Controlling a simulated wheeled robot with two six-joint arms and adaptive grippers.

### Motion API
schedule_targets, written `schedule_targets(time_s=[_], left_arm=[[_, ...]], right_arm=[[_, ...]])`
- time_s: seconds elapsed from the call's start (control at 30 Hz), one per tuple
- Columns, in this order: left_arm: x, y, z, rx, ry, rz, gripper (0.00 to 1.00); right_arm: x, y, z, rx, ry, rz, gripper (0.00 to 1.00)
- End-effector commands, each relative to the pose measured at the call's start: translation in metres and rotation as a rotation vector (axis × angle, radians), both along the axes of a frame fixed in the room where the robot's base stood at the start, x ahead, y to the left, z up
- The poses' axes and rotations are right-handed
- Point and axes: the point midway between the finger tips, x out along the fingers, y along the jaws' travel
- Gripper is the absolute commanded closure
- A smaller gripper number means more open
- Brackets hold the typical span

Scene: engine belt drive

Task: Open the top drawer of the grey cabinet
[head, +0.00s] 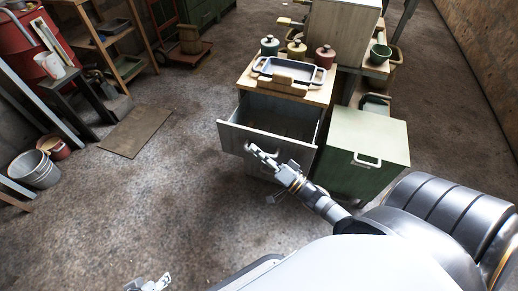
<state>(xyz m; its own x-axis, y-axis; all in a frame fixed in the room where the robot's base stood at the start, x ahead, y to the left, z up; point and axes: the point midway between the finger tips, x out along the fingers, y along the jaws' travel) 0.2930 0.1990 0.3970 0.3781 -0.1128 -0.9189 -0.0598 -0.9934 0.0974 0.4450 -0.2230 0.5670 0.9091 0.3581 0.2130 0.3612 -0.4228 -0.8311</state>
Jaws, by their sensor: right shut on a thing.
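The grey cabinet (318,97) with a wooden top stands right of centre in the head view. Its top drawer (238,137) is pulled out well toward me, and the bare inside shows. My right gripper (262,156) is at the middle of the drawer front, shut on the handle, which is mostly hidden by the fingers. My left gripper (149,284) is low at the bottom edge of the view, away from the cabinet; its fingers are too small and cut off to tell their opening.
A tray (284,71) and several lidded pots stand on the cabinet top. A green cabinet (365,150) stands close on the right. Buckets (35,169), a flat mat (137,132) and shelving (105,40) are at the left. The floor left of the drawer is clear.

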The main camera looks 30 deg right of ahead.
Motion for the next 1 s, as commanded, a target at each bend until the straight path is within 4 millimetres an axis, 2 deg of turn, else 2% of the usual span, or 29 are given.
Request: schedule_targets(time_s=[0.17,0.2,0.27,0.63,0.77,1.0], left_arm=[[0.0,0.0,0.0,0.0,0.0,0.0,0.6],[0.0,0.0,0.0,0.0,-0.001,0.0,0.6],[0.0,0.0,0.0,0.0,-0.001,0.0,0.6],[0.001,0.0,0.001,0.0,-0.005,0.0,0.6],[0.001,0.0,0.001,0.0,-0.004,-0.001,0.6],[0.001,0.0,0.001,0.0,-0.003,-0.001,0.6]], right_arm=[[0.0,0.0,-0.001,0.0,0.003,0.0,1.0],[0.0,0.0,-0.001,0.0,0.003,0.0,0.86],[0.0,0.0,-0.001,0.0,0.003,0.0,0.78],[-0.005,-0.002,-0.002,-0.001,0.003,0.001,0.78],[-0.027,-0.01,-0.008,-0.002,0.007,0.003,0.78],[-0.08,-0.031,-0.021,-0.003,0.008,0.002,0.78]])
